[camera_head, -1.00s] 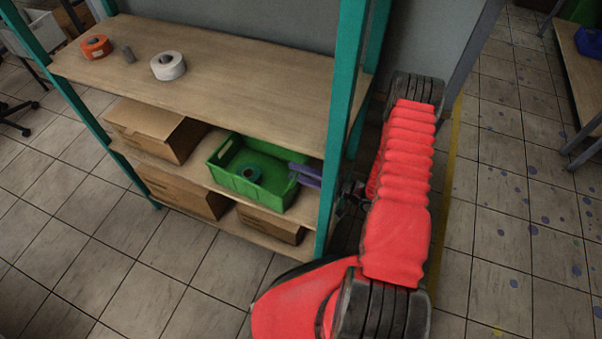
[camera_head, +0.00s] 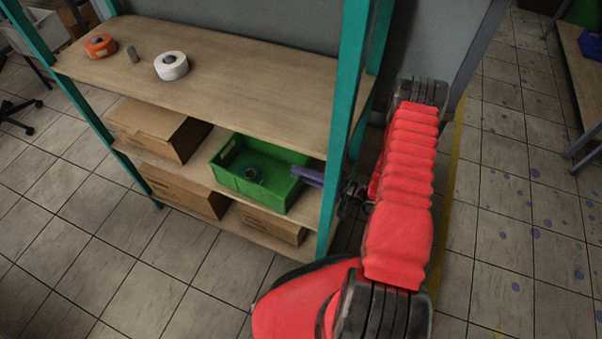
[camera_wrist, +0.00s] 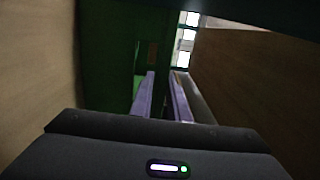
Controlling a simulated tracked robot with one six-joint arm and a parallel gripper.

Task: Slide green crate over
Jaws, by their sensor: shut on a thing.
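The green crate (camera_head: 278,201) stands on the middle shelf, near the shelf's right end. My gripper (camera_head: 302,172) reaches in from the right, past the shelf's front right post. Its purple fingers are shut on the crate's right wall, near the rim. In the wrist view my gripper (camera_wrist: 161,75) shows as two purple fingers close together, with the dark green crate (camera_wrist: 108,60) ahead and to the left. The exact contact between fingers and wall is too dark to make out.
A cardboard box (camera_head: 165,128) stands left of the crate on the same shelf. More boxes (camera_head: 270,224) sit on the shelf below. The teal post (camera_head: 345,130) stands between my arm and the shelf. White tape (camera_head: 171,66) and orange tape (camera_head: 100,46) lie on the top shelf.

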